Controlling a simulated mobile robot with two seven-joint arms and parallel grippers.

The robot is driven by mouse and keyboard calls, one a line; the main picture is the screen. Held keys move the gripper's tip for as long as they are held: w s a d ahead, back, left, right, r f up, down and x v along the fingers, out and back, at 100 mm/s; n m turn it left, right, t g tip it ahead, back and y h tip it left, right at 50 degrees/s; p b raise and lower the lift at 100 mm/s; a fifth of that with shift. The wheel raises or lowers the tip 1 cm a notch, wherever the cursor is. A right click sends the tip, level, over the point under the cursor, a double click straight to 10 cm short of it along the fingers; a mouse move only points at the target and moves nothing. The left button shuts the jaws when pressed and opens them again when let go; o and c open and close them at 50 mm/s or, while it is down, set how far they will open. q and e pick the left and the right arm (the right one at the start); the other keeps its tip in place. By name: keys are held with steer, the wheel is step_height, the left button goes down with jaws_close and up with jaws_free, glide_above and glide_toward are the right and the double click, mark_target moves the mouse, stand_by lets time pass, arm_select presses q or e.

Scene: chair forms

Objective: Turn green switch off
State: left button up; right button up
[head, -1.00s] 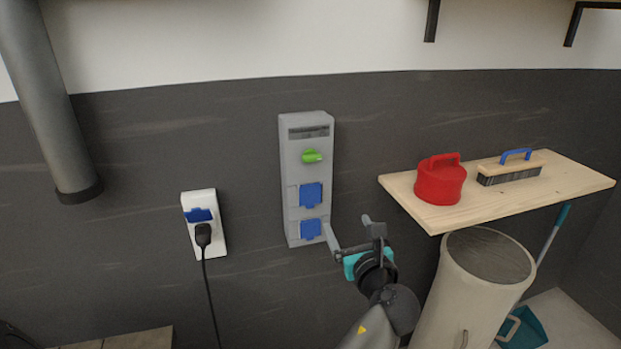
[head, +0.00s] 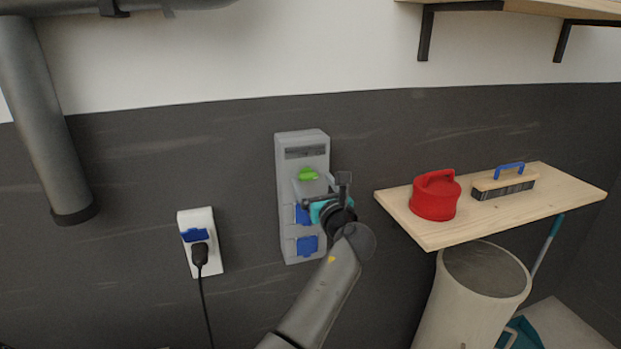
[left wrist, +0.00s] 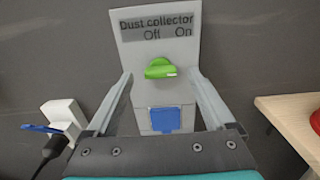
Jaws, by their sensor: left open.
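The green switch (head: 308,174) is a knob on the upper part of a grey wall box (head: 303,141). In the left wrist view the knob (left wrist: 160,69) sits below the label "Dust collector Off On". It lies nearly level, with a pale mark on its right side, the "On" side. My left gripper (head: 315,183) is open and empty, just in front of the box and slightly below the knob in the head view. In the left wrist view its two fingers stand either side of the knob, apart from it. My right gripper is not in view.
Blue socket covers (left wrist: 165,120) sit below the knob. A white socket (head: 201,243) with a black plug is to the left.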

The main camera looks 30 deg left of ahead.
mark_target(308, 176)
arm_select(q)
steer(key=shift+x, duration=1.4)
steer(key=shift+c, duration=0.4)
steer(key=c, duration=1.3)
